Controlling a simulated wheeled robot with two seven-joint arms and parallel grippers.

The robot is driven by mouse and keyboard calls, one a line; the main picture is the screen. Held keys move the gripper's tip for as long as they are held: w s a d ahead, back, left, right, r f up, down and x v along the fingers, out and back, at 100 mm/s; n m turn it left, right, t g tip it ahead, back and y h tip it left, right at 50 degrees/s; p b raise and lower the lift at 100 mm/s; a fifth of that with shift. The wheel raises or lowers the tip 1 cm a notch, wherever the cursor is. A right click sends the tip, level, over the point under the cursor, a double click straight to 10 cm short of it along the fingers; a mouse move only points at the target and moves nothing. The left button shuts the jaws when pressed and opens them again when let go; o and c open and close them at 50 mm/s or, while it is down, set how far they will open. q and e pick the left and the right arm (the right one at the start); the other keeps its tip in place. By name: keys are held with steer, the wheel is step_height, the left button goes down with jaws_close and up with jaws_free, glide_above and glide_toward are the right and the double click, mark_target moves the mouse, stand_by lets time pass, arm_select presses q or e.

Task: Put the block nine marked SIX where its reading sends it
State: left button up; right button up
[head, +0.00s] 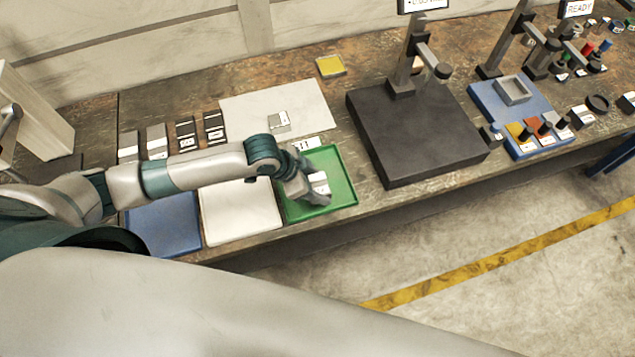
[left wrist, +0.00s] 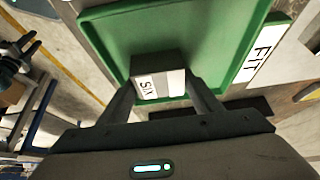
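The block marked SIX (left wrist: 160,85) shows between the fingertips of my left gripper (left wrist: 160,80) in the left wrist view, its white label facing the camera. The fingertips lie against its two sides. In the head view the block (head: 319,183) and my left gripper (head: 312,186) are over the green tray (head: 345,170), inside its rim. Whether the block touches the tray floor is hard to tell. A white card reading FIT (left wrist: 262,52) lies beside the green tray's edge. My right gripper is not in view.
A blue tray (head: 163,225) and a white tray (head: 240,212) stand left of the green one. A dark plate with a gauge stand (head: 415,135) is to the right. A grey block (head: 279,121) is on the pale mat (head: 300,100). Several blocks stand at left.

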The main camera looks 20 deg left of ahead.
arm_select(q)
steer(key=shift+o, duration=1.1)
steer(key=shift+r, duration=0.15)
steer(key=b+v, duration=0.3)
steer(key=v, duration=0.9)
steer(key=shift+s, duration=0.1)
